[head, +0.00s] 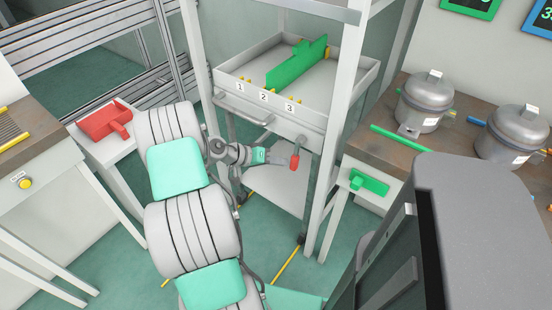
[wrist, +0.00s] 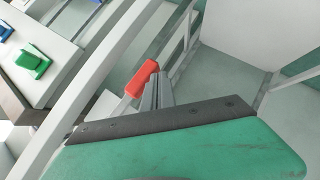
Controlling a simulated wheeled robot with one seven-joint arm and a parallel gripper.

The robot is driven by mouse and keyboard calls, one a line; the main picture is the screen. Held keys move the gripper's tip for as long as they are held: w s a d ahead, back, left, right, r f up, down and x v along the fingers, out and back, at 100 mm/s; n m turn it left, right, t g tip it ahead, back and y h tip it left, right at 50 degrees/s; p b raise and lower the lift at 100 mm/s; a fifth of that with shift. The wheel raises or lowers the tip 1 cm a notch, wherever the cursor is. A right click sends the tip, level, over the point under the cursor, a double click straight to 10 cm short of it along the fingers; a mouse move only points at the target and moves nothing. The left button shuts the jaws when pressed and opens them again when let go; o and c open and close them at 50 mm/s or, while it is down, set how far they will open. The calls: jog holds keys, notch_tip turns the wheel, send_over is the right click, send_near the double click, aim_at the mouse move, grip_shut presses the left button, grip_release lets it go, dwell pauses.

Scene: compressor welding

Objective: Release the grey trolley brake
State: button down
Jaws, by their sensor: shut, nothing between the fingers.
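The grey trolley (head: 232,113) stands in the middle of the head view, its top tray numbered 1, 2 and 3. A brake lever with a red handle (head: 295,160) hangs below the tray front, roughly upright and slightly tilted. The red handle also shows in the wrist view (wrist: 141,79), leaning just left of my fingertips. My gripper (head: 283,157) is shut and empty, just left of the handle in the head view. Its closed grey fingers show in the wrist view (wrist: 158,88). I cannot tell whether they touch the handle.
A red block (head: 104,121) sits on a white stand at left. The trolley's white uprights flank my gripper.

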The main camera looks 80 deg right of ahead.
jog(key=shift+s+a+f, duration=0.15)
jog(key=shift+s+f, duration=0.05)
jog(key=shift+s, duration=0.2)
dwell(0.3)
jog(key=shift+a, duration=0.1)
